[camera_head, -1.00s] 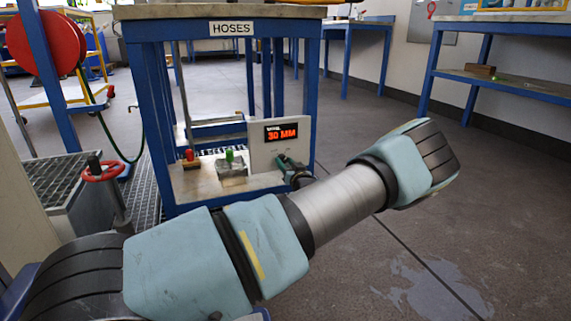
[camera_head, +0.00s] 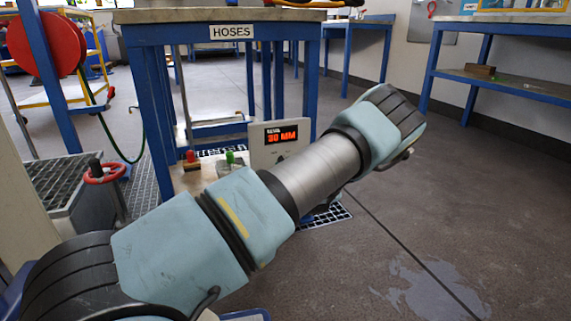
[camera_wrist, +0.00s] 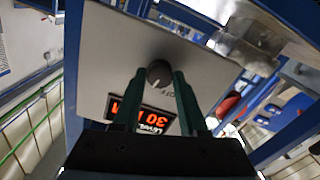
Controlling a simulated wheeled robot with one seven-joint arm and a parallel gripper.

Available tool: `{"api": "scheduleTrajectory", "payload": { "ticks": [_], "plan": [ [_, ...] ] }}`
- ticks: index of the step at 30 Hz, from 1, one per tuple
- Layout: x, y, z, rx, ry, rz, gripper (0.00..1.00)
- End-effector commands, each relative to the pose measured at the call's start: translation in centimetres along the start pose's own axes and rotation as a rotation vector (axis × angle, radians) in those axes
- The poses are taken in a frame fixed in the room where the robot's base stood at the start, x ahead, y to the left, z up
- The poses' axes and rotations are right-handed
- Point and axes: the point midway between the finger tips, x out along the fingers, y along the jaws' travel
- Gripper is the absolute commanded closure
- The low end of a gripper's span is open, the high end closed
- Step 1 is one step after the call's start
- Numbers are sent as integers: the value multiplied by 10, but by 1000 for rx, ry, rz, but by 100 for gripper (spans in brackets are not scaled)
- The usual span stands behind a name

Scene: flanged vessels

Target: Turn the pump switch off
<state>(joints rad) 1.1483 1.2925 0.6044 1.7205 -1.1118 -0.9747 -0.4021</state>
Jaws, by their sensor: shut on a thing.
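A pale panel (camera_head: 259,156) with a red lit display (camera_head: 281,135) reading 30 MM stands on the blue bench's lower shelf in the head view. The panel also shows in the wrist view (camera_wrist: 110,45), upside down, with the display (camera_wrist: 145,117) there. A round dark knob (camera_wrist: 159,74) with a pale pointer mark sits on its face, with small lettering beside it that I cannot read surely. My gripper (camera_wrist: 160,80) has its two green fingers on either side of the knob and is shut on it.
The bench top (camera_head: 180,14) marked HOSES overhangs the panel. A red-topped (camera_head: 190,157) and a green-topped fitting (camera_head: 230,158) stand left of the panel on the shelf. A red handwheel (camera_head: 104,173) stands at the left. The floor at right is clear.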

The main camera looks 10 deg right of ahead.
Motion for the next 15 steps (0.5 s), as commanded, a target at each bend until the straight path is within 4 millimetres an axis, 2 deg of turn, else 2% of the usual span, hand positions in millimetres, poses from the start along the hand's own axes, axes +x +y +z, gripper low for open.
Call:
{"api": "scheduleTrajectory", "payload": {
  "ticks": [15],
  "plan": [
    [0, -1, -1, -492, 2, -3, 100]
  ]
}}
